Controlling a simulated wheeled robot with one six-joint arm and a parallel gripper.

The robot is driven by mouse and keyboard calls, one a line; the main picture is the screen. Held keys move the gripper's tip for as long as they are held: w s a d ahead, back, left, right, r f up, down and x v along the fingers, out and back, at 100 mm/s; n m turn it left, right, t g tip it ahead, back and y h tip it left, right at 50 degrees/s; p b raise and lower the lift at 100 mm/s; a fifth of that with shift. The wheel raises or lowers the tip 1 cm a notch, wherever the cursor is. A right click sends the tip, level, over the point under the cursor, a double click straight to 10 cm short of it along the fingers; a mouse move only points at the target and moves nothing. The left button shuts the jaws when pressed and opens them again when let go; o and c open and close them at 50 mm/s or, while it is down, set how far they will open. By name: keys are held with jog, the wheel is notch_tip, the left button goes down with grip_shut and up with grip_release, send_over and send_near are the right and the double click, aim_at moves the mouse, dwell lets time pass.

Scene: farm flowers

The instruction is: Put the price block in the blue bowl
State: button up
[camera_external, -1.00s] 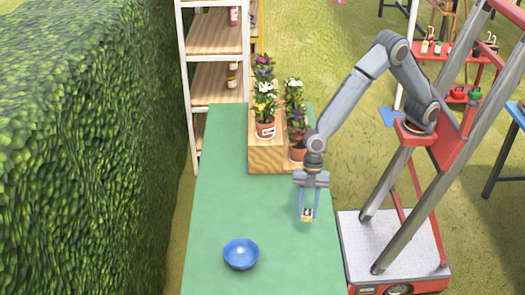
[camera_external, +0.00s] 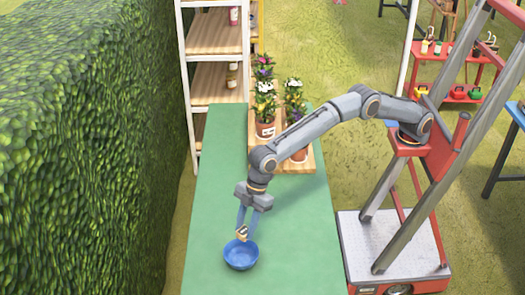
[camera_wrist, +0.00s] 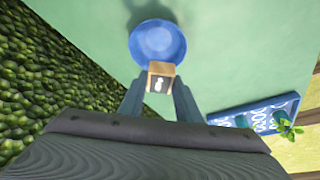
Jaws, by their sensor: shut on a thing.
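The price block (camera_external: 242,233) is a small wooden cube with a dark face and a white mark. My gripper (camera_external: 243,230) is shut on it and holds it in the air. The blue bowl (camera_external: 241,257) stands upright on the green table. In the external view the block overlaps the bowl's far rim. In the wrist view the block (camera_wrist: 160,77) is between my fingertips, and the bowl (camera_wrist: 158,40) shows just beyond it. The bowl's inside looks empty where it is visible. I cannot tell the exact height of the block over the rim.
A wooden stand (camera_external: 280,164) with several potted flowers (camera_external: 265,112) is at the table's far end. A green hedge (camera_external: 80,150) runs along the left. The green table (camera_external: 300,240) is clear around the bowl. A blue tray with a plant (camera_wrist: 258,115) shows in the wrist view.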

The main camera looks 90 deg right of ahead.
aim_at(243, 229)
jog(key=shift+w+a+r+m, duration=0.1)
jog(key=shift+w+m, duration=0.1)
jog(key=shift+w, duration=0.15)
jog(key=shift+w+a+r+m, duration=0.1)
jog(key=shift+w+m, duration=0.1)
jog(key=shift+w, duration=0.15)
jog(key=shift+f+b, duration=1.45)
jog(key=shift+f, duration=4)
jog(key=o, duration=1.1)
jog(key=shift+r, duration=0.15)
notch_tip(243, 229, up, 7)
jog(key=shift+f+p, duration=0.1)
jog(key=shift+p, duration=0.7)
